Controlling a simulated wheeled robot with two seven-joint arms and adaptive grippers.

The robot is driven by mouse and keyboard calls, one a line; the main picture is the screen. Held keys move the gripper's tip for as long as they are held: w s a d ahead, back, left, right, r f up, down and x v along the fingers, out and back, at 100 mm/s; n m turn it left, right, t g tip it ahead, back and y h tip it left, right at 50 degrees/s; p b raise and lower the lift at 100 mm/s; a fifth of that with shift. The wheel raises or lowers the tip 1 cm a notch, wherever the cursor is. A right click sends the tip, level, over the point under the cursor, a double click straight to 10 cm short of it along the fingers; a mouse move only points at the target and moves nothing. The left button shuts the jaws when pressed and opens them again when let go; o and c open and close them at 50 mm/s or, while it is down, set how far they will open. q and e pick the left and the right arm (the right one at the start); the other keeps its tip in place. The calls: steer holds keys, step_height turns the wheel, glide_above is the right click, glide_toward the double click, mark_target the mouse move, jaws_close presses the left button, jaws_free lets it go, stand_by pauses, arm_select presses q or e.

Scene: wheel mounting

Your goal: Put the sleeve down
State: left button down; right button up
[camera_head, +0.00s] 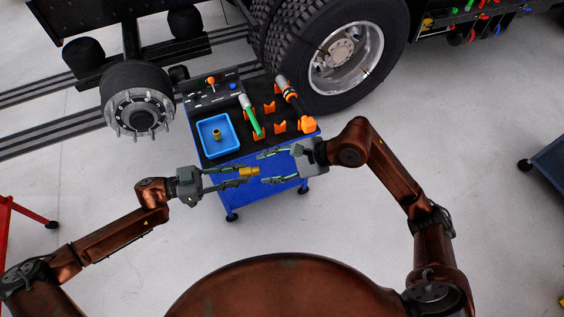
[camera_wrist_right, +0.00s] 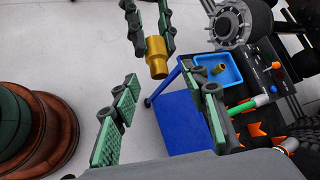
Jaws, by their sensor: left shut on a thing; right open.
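A gold stepped sleeve (camera_head: 250,171) is held between the fingertips of my left gripper (camera_head: 242,176), in front of the cart. It also shows clearly in the right wrist view (camera_wrist_right: 157,57). My right gripper (camera_head: 264,168) is open, facing the left gripper. Its fingers stand apart on either side of the sleeve's end in the head view, and the wrist view shows a gap between them and the sleeve. A second gold sleeve (camera_head: 217,135) stands in the blue tray (camera_head: 203,146) on the cart; it also shows in the wrist view (camera_wrist_right: 218,69).
The blue cart (camera_head: 235,186) has a black top carrying a green-handled tool (camera_head: 250,115), an orange-black tool (camera_head: 290,97) and orange holders (camera_head: 279,127). Behind it are a wheel hub (camera_head: 140,110) with studs and a large tyre (camera_head: 335,55). Floor in front is clear.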

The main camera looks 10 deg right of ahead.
mark_target(250, 172)
steer(key=shift+x, duration=1.5)
steer(key=shift+c, duration=0.7)
jaws_close()
arm_select(q)
steer(key=c, duration=1.5)
jaws_free()
steer(key=shift+c, duration=0.2)
